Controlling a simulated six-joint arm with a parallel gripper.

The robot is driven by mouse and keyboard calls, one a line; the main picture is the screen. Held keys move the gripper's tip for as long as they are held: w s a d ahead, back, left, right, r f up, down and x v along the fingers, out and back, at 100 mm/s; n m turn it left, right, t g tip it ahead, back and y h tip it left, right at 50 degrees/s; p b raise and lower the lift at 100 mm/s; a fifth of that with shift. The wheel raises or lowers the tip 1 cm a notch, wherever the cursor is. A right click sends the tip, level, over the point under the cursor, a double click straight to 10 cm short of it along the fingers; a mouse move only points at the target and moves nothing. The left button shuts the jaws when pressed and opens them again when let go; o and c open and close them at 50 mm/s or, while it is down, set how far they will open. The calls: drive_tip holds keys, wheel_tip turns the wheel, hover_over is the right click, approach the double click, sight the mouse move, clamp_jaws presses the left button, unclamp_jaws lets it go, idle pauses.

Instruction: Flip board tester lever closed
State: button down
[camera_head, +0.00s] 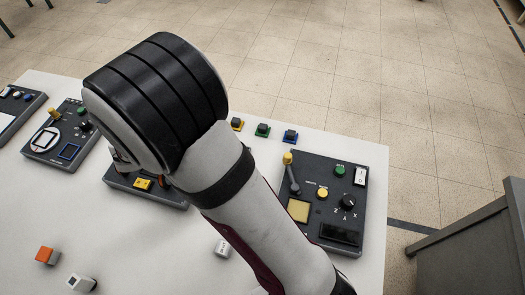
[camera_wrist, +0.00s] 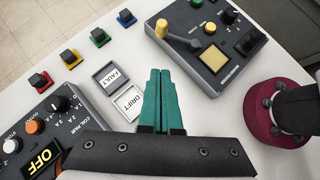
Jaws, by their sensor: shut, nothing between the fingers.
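A dark tester box (camera_head: 330,203) stands at the right end of the white table in the head view. Its lever (camera_head: 293,178) has a yellow knob and stands beside a yellow square pad. In the wrist view the same lever (camera_wrist: 183,40) lies across the box (camera_wrist: 207,48) at top right, its knob at the left end. I cannot read which box is named board tester. My gripper (camera_wrist: 160,70) has teal fingers pressed together with nothing between them. Its tips appear apart from the box, to the lower left of the lever. In the head view my arm hides the gripper.
Flat plates marked FAULT (camera_wrist: 112,75) and DRIFT (camera_wrist: 128,101) lie left of my fingers. A coil box (camera_wrist: 50,133) reads OFF. Another box (camera_head: 59,133) with a yellow-knobbed lever stands at left. Small blocks (camera_head: 47,255) lie at front left.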

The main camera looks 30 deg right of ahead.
sight(290, 155)
drive_tip(key=x, duration=0.4)
drive_tip(key=d+r+x, duration=0.1)
drive_tip(key=x, duration=0.6)
drive_tip(key=shift+s+d, duration=0.1)
drive_tip(key=shift+d, duration=0.9)
drive_tip(key=shift+d+m+g, duration=0.3)
drive_tip(key=shift+d+m, duration=0.05)
drive_tip(key=shift+m, duration=0.15)
drive_tip(key=shift+d+m+g, duration=0.8)
drive_tip(key=shift+m+g, duration=0.1)
drive_tip(key=shift+m, duration=0.3)
drive_tip(key=d+m+g+y, duration=0.1)
drive_tip(key=d+m+g, duration=0.1)
drive_tip(key=m, duration=0.1)
drive_tip(key=shift+s+d+m+y, duration=0.2)
drive_tip(key=shift+m+y, duration=0.1)
drive_tip(key=shift+y, duration=0.1)
drive_tip(key=d+m+g, duration=0.1)
drive_tip(key=s+m+g+y, duration=0.1)
drive_tip(key=m, duration=0.1)
drive_tip(key=shift+d+y, duration=0.3)
drive_tip(key=shift+d, duration=0.1)
drive_tip(key=shift+s+d+m+g+y, duration=0.5)
drive_tip(key=shift+m+g+y, duration=0.15)
drive_tip(key=shift+m, duration=0.35)
